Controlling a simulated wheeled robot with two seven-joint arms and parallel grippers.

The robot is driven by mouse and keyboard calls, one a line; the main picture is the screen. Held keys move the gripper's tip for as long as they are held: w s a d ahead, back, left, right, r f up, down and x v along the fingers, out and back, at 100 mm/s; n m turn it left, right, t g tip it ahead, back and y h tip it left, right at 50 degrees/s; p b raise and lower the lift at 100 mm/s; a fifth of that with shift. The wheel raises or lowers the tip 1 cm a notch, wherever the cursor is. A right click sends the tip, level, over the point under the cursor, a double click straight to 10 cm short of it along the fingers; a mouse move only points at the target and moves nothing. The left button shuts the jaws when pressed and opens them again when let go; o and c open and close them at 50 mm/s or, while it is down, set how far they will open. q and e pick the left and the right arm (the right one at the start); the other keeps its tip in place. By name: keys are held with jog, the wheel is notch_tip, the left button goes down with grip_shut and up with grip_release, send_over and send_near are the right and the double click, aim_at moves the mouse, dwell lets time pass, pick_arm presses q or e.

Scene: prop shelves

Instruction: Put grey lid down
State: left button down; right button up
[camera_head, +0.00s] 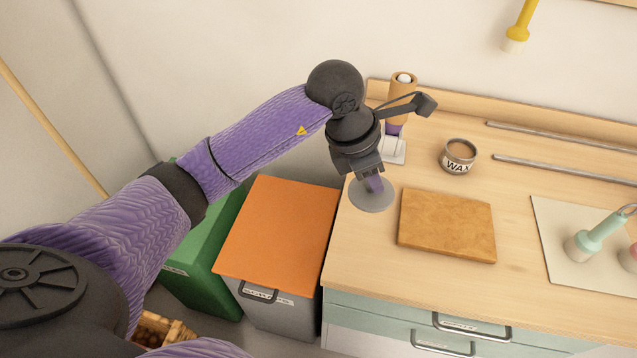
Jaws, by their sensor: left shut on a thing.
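The grey lid (371,203) is a round flat disc near the left edge of the wooden worktop (365,264). My left gripper (374,185) points down over the lid's centre and is shut on it. The fingers hide the middle of the lid. I cannot tell whether the lid touches the worktop or hangs just above it. My right gripper is not in view.
A tan board (447,225) lies right of the lid. A wax tin (459,156) and a brown cylinder (402,86) stand behind. An orange-topped bin (277,230) stands left of the worktop. Bare wood lies in front of the lid.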

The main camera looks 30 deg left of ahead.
pick_arm(q)
jog(key=f+b, duration=0.1)
jog(key=f, duration=0.4)
jog(key=f+b, duration=0.1)
jog(key=f, duration=0.4)
jog(key=shift+w+d+b, duration=0.15)
jog(key=shift+d+b, duration=0.05)
jog(key=shift+b, duration=0.1)
jog(key=shift+f, duration=0.15)
jog(key=shift+c, duration=2.4)
grip_release()
